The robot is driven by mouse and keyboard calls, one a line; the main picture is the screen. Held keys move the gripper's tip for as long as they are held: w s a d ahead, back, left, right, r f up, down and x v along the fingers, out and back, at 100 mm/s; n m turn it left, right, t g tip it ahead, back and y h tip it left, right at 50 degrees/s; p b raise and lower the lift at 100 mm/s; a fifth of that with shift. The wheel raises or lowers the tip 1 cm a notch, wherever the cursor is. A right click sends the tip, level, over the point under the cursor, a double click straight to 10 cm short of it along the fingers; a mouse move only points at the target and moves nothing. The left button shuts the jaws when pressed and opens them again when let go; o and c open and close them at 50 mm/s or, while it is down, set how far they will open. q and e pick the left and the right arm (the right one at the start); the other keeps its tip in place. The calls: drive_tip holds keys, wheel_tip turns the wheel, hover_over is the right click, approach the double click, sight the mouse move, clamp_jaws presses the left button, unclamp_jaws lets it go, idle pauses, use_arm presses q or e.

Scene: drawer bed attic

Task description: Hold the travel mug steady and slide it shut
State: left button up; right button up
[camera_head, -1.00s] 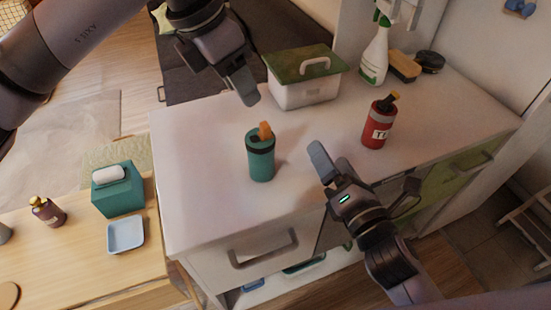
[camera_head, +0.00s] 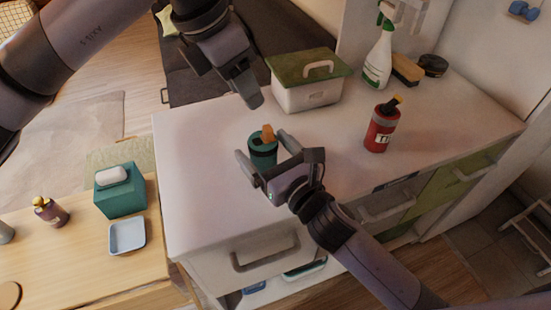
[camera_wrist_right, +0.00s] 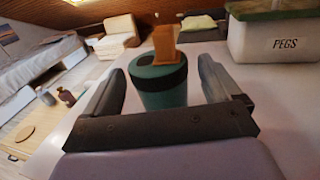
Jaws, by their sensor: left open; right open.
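The travel mug (camera_head: 263,153) is teal with a dark lid band and an orange tab (camera_head: 267,133) on top. It stands upright on the white cabinet top. In the right wrist view the mug (camera_wrist_right: 160,88) stands between the spread fingers, with its orange tab (camera_wrist_right: 165,45) raised above the lid. My right gripper (camera_head: 265,152) is open with a finger on either side of the mug; I cannot tell whether either finger touches it. It hides the mug's lower part in the head view. My left gripper (camera_head: 254,98) is open and empty, above and behind the mug.
A white peg box (camera_head: 306,96) with a green lid stands behind the mug. A red bottle (camera_head: 381,128), a spray bottle (camera_head: 378,58) and a brush (camera_head: 407,70) are to the right. The white top (camera_head: 205,190) is clear left of the mug.

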sight(258, 141)
drive_tip(key=shift+x, duration=1.5)
